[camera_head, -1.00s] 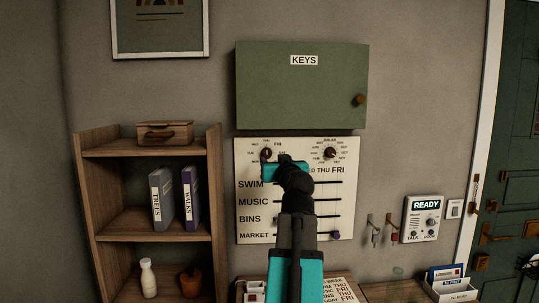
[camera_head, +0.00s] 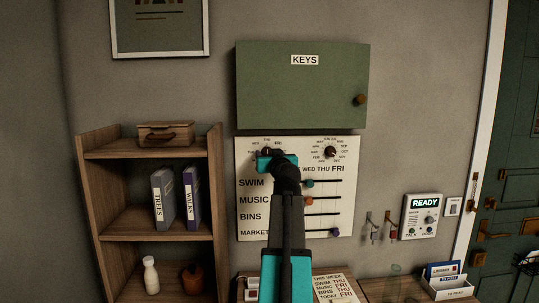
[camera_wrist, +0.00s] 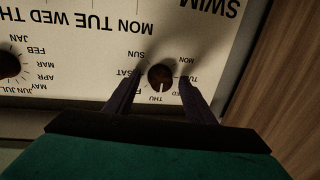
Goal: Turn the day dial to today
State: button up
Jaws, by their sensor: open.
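The day dial (camera_head: 266,152) is a dark round knob at the upper left of the white board (camera_head: 245,222). In the wrist view, which is upside down, the dial (camera_wrist: 160,77) has a pale pointer mark aimed at THU. My gripper (camera_wrist: 160,78) is open, with one finger on each side of the dial; I cannot tell whether either touches it. The left finger partly hides the FRI label. In the head view my wrist covers the board just below the dial.
A month dial (camera_head: 330,152) sits right of the day dial. Sliders on rows such as SWIM and MUSIC lie below. The green KEYS cabinet (camera_head: 300,95) hangs just above the board. A wooden shelf (camera_head: 150,147) stands at left, an intercom (camera_head: 423,217) at right.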

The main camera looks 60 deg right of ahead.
jog(key=shift+c, duration=0.5)
jog(key=c, duration=0.9)
jog(key=shift+c, duration=0.2)
jog(key=shift+f+m+b, duration=0.1)
jog(key=shift+m+b, duration=0.3)
jog(key=m+h+b, duration=0.1)
jog(key=m+b, duration=0.1)
jog(key=m, duration=0.6)
jog(key=shift+m, duration=0.4)
jog(key=o, duration=1)
